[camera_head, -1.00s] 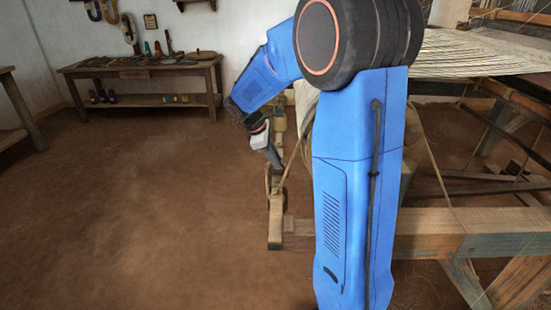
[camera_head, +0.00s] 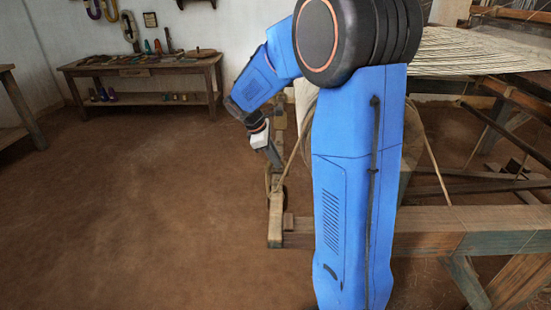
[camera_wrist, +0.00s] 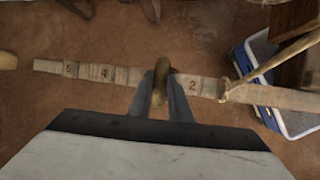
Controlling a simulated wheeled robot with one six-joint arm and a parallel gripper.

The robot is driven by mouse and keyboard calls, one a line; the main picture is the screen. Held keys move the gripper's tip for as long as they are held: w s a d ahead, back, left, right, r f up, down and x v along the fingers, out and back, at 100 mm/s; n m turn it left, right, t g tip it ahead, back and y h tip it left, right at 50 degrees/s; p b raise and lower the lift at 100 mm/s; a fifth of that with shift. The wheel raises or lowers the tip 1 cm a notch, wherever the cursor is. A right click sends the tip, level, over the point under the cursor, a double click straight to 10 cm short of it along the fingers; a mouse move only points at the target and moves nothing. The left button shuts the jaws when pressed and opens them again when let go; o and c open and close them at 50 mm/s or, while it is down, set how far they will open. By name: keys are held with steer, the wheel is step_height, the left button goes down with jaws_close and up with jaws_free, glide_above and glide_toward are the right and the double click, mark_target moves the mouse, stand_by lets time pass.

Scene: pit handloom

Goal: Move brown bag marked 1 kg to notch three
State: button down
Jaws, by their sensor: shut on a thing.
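My gripper (camera_wrist: 161,98) is shut on a narrow brown loop-shaped piece (camera_wrist: 160,82), which appears to be the top of the brown bag. The bag's body and any 1 kg mark are not visible. A wooden beam (camera_wrist: 130,77) with numbered notches runs across the wrist view; a 4 shows left of my fingers and a 2 right of them. The held piece overlaps the beam between these numbers; I cannot tell whether it rests on it. In the head view my gripper (camera_head: 274,157) is low at the wooden beam end (camera_head: 276,225), beside the loom.
A rope (camera_wrist: 226,90) is wrapped round the beam right of the 2. The loom frame (camera_head: 420,220) stands right of my arm. A workbench (camera_head: 140,68) stands at the back left; the floor between is clear.

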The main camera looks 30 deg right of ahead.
steer(key=c, duration=1.6)
jaws_free()
steer(key=shift+o, duration=0.2)
steer(key=shift+f, duration=0.1)
steer(key=v, duration=1.7)
steer(key=shift+r, duration=0.2)
steer(key=s+a+f+m+t+y, duration=0.1)
steer(key=s+a+f+m+t, duration=0.1)
steer(key=s, duration=0.8)
steer(key=s+a+f+m+t+y, duration=0.1)
steer(key=s+a+f+m+y, duration=0.1)
steer(key=s, duration=0.9)
steer(key=s+a+f+m+t+y, duration=0.2)
steer(key=s+a+f+m, duration=0.2)
steer(key=s, duration=0.6)
steer(key=f+m, duration=0.1)
steer(key=m, duration=0.1)
steer(key=shift+s+a+m+t, duration=0.15)
steer(key=shift+a+m+t, duration=0.15)
steer(key=shift+m, duration=0.1)
steer(key=shift+f, duration=0.1)
